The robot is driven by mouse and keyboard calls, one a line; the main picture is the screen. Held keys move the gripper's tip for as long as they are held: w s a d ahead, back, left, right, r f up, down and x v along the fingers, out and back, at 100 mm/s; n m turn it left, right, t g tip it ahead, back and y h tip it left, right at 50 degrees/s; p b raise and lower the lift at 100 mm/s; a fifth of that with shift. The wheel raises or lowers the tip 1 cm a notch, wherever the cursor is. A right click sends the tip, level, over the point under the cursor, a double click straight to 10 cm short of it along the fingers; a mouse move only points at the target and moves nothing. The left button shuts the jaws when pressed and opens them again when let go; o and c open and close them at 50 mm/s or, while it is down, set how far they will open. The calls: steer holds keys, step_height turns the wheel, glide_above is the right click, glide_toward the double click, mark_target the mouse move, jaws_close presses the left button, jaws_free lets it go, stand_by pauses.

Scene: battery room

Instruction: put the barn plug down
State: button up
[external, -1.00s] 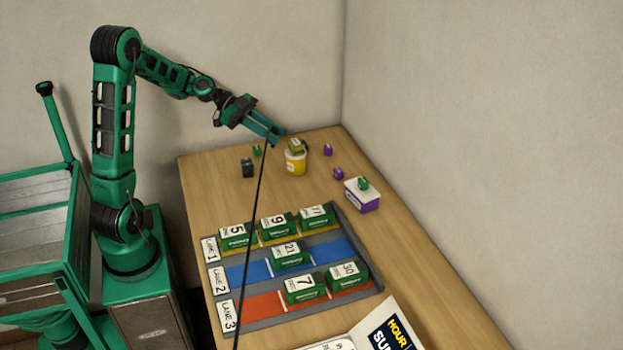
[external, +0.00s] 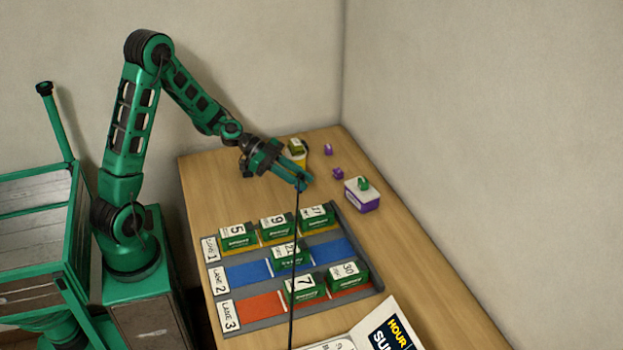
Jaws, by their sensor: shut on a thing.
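My gripper (external: 302,184) is shut on the barn plug, which is mostly hidden between the fingers. A thin black cable (external: 294,265) hangs from the fingertips and runs down across the view to the bottom edge. The gripper points down and to the right, over the table between the yellow tub (external: 303,160) and the lane tray (external: 336,212). The fingertips appear above the tabletop, but I cannot tell the exact height.
The lane tray holds several green numbered boxes (external: 290,256). A white and purple box (external: 361,201) with a green piece on top stands to the right. Two small purple pieces (external: 328,149) lie farther back. An open booklet (external: 385,330) lies in front. Bare wood (external: 205,190) shows left.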

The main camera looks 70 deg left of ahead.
steer(key=shift+d+f, duration=0.1)
steer(key=shift+f, duration=2)
steer(key=o, duration=1.1)
steer(key=shift+c, duration=0.2)
steer(key=v, duration=1.2)
